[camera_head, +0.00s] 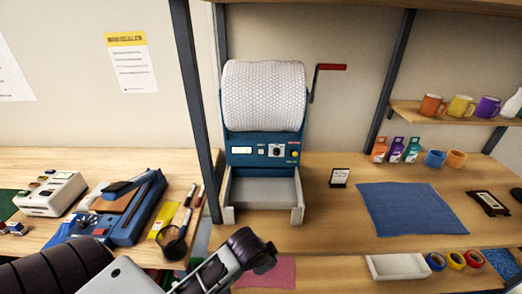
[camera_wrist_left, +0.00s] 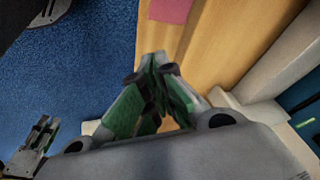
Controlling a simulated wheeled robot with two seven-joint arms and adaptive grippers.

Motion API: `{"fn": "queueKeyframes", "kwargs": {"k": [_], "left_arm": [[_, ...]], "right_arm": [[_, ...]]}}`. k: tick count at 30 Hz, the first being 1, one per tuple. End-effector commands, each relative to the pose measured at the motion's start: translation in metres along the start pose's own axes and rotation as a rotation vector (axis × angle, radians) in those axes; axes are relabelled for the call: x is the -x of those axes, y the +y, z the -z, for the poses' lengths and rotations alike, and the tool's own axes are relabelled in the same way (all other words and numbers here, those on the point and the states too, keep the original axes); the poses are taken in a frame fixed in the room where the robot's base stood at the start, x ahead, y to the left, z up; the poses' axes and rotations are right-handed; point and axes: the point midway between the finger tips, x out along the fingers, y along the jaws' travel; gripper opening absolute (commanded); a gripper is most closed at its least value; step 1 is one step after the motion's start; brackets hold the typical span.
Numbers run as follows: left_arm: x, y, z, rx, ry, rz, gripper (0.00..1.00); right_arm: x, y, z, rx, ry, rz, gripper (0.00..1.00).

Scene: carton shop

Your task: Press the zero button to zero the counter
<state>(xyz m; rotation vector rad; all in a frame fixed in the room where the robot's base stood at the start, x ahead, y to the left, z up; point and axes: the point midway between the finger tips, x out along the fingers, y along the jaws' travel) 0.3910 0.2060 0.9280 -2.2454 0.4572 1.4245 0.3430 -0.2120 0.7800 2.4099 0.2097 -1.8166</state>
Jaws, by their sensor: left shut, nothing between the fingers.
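The blue machine (camera_head: 240,137) stands upright on the bench with a large white roll (camera_head: 263,96) on top. Its front panel has a small lit display (camera_head: 241,150), a small pale control (camera_head: 261,149), a dark round knob (camera_head: 277,150) and a yellow button (camera_head: 294,153). The labels are too small to read, so I cannot tell which control is the zero button. My left gripper (camera_head: 263,258) is in front of and below the machine's tray, apart from the panel. In the left wrist view its fingertips (camera_wrist_left: 156,62) are together and empty.
A grey tray (camera_head: 264,190) juts from the machine, and a red-handled crank (camera_head: 331,67) sticks out right. A dark shelf post (camera_head: 193,90) rises to the left. A blue cloth (camera_head: 410,209), a small sign (camera_head: 339,177) and a pink mat (camera_head: 270,272) lie around.

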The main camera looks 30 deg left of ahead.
Motion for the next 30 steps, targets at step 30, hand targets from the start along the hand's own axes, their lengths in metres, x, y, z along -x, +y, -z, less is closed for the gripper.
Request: {"fn": "queueKeyframes", "kwargs": {"k": [30], "left_arm": [[0.021, -0.078, 0.078, -0.532, 0.035, 0.153, 0.0]], "right_arm": [[-0.134, 0.002, -0.089, 0.009, -0.083, -0.009, 0.4]]}}
